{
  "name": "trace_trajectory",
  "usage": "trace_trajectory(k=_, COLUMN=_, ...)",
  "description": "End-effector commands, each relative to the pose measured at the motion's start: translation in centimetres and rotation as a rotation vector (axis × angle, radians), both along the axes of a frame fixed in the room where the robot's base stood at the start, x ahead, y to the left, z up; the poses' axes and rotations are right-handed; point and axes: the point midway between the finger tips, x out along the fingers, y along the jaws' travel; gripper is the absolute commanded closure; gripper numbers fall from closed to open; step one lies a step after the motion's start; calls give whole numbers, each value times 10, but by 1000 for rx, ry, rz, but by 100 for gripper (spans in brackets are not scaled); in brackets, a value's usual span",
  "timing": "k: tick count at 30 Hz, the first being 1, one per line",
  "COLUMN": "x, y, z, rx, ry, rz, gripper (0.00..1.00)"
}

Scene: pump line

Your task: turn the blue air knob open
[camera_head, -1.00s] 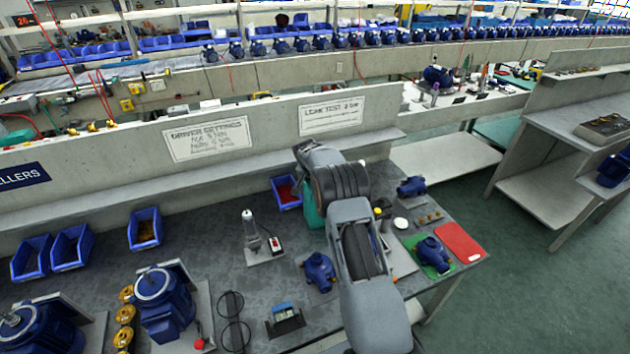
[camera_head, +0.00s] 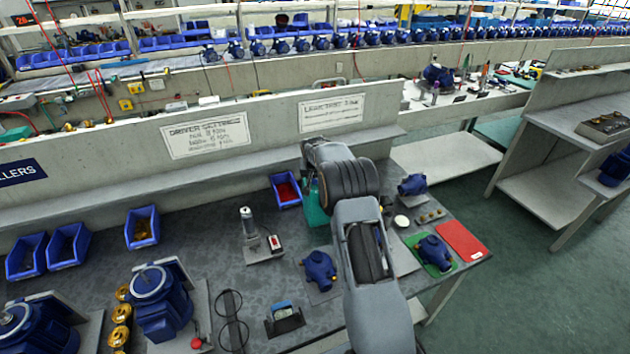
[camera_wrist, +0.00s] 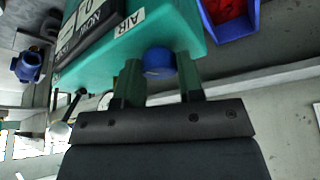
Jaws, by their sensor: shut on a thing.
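The blue air knob (camera_wrist: 159,61) sticks out of the lower edge of a teal box (camera_wrist: 182,22) in the wrist view, beside a white label reading AIR. My gripper (camera_wrist: 159,77) has one dark green finger on each side of the knob and is shut on it. How far the knob is turned cannot be told. In the head view the teal box (camera_head: 315,206) stands on the bench, partly behind my arm. The knob and my gripper's fingers are hidden there.
A bin of red parts (camera_head: 286,190) stands just left of the teal box. A blue pump housing (camera_head: 320,268) lies nearer, left of my arm. Another housing (camera_head: 434,252) sits on a green mat to the right, near a red tray (camera_head: 461,240).

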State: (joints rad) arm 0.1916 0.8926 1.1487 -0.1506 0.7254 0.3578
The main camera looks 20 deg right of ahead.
Motion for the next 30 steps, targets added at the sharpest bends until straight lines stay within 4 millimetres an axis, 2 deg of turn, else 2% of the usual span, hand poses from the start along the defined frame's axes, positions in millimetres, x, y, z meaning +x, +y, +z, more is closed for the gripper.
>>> trace_trajectory(k=18, x=0, y=-3, z=-2, rx=-1, ry=-4, rz=561, gripper=89)
trace_trajectory(k=30, x=0, y=-3, z=0, rx=-1, ry=-2, rz=790, gripper=89)
